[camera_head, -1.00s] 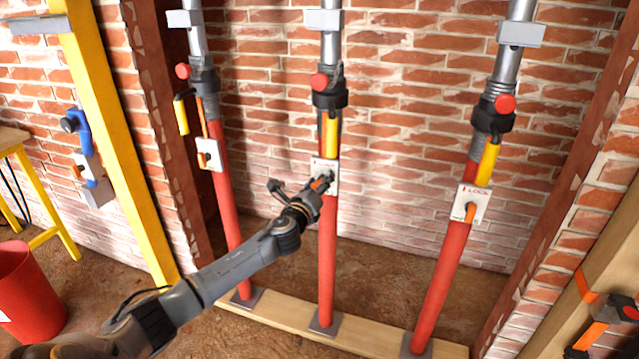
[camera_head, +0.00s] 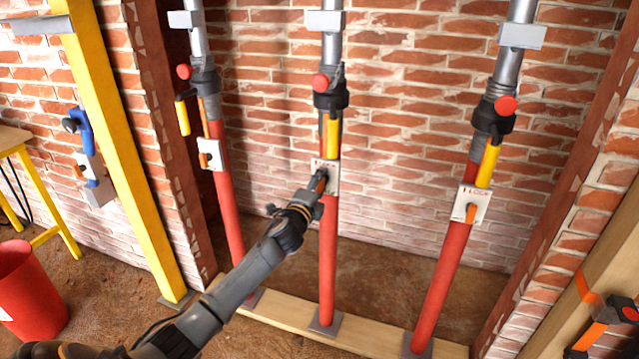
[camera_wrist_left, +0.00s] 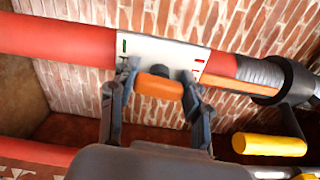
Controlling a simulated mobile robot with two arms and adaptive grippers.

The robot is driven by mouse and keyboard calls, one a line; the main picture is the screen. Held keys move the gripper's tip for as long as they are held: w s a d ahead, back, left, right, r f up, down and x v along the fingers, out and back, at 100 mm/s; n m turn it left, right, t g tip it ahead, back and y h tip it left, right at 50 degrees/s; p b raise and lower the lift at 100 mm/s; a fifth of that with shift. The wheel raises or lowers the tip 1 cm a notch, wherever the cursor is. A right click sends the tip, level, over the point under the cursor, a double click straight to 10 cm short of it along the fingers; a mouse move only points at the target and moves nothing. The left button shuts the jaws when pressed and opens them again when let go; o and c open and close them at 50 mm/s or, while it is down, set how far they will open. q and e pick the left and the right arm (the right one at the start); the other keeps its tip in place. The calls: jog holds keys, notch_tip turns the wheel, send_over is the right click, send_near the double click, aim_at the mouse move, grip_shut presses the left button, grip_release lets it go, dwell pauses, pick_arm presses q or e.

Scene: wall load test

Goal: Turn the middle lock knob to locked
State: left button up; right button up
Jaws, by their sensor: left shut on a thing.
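The middle lock knob is an orange bar on a white plate (camera_head: 331,165) on the middle red prop (camera_head: 328,260). In the left wrist view the orange knob (camera_wrist_left: 158,87) lies between my left gripper's fingers, in front of the white plate (camera_wrist_left: 160,52) with its green and red marks. My left gripper (camera_head: 320,180) is shut on the knob; in the head view it hides most of it. The left prop's plate (camera_head: 208,148) and the right prop's plate (camera_head: 480,194) each carry an orange knob too.
A yellow handle (camera_head: 332,135) sits just above the middle plate, and a red button (camera_head: 320,83) above that. The props stand on a wooden plank (camera_head: 375,341) before a brick wall. A yellow post (camera_head: 115,140) and red bucket (camera_head: 30,290) are at left.

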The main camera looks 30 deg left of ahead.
pick_arm(q)
jog(key=shift+n, duration=0.6)
pick_arm(e)
jog(key=shift+s+f, duration=0.3)
pick_arm(q)
jog(key=o, duration=1.1)
jog(key=shift+o, duration=0.4)
pick_arm(e)
jog(key=shift+s+a, duration=0.1)
pick_arm(q)
jog(key=v, duration=1.2)
jog(key=shift+f, duration=0.15)
